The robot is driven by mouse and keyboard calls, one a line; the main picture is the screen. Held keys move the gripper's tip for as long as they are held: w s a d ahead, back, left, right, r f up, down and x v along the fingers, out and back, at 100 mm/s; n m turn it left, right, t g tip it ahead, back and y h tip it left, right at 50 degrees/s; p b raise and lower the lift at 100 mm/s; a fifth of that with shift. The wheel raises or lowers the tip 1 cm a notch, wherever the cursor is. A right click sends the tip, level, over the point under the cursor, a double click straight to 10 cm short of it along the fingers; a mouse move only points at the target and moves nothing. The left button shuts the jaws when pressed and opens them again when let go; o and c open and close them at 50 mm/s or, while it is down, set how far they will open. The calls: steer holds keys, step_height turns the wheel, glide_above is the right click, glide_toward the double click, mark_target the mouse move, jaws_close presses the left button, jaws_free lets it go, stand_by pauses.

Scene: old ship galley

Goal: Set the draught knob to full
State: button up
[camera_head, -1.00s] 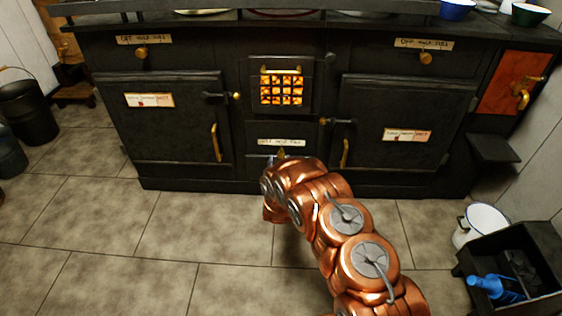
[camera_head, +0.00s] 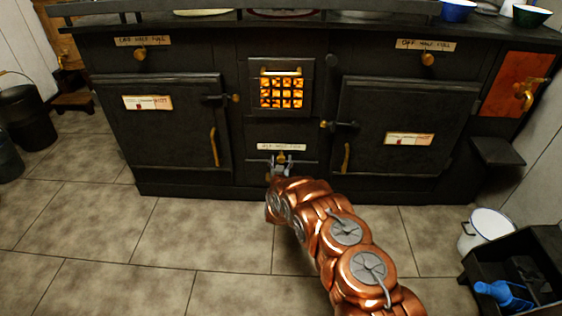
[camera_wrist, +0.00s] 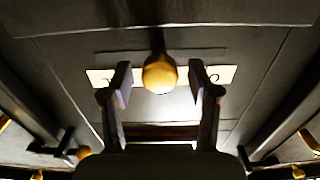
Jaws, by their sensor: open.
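A brass knob (camera_head: 282,158) sits low in the middle of the black stove, under a pale label strip (camera_head: 281,147) below the fire grate. The label's words are too small to read surely. In the wrist view the round knob (camera_wrist: 160,74) shows between the fingers, with the label (camera_wrist: 222,74) partly hidden behind it. My gripper (camera_head: 281,163) is open at the stove front. In the wrist view its fingertips (camera_wrist: 163,84) stand on either side of the knob, with a gap on each side. How deep the knob lies between them I cannot tell.
Two more brass knobs with labels sit higher, at left (camera_head: 141,54) and right (camera_head: 427,59). The glowing grate (camera_head: 281,90) is just above my gripper. Oven door handles (camera_head: 214,147) flank the middle. A black crate (camera_head: 540,250) stands lower right.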

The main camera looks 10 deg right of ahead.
steer(key=shift+w+d, duration=0.1)
steer(key=shift+w, duration=0.4)
jaws_close()
stand_by(0.3)
